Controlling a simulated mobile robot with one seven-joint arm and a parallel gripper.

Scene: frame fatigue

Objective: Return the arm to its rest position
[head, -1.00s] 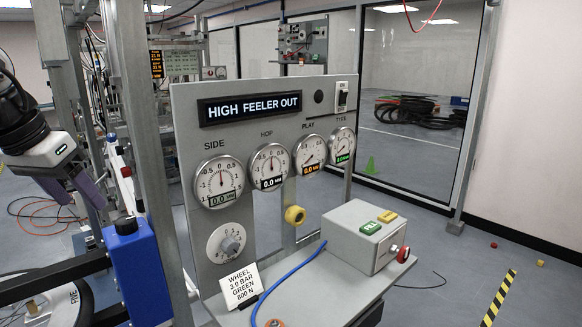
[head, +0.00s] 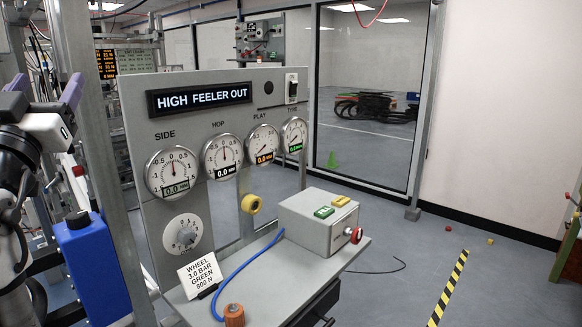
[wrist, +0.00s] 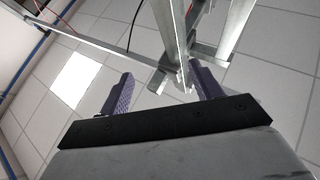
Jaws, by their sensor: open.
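My gripper (head: 46,84) is at the left edge of the head view, pointing upward, with its two purple fingers apart. It is empty. In the wrist view my gripper (wrist: 160,92) shows both fingers spread, with the ceiling tiles and metal frame beams (wrist: 172,40) behind them. My arm stands upright at the left edge, beside a grey metal post (head: 88,130) and left of a blue box (head: 88,262). Its lower part is cut off by the picture edge.
A grey panel with dials (head: 172,172) and a display reading HIGH FEELER OUT (head: 200,97) stands right of the post. A control box (head: 318,222) with green and yellow buttons sits on its shelf. Open floor (head: 400,290) lies to the right.

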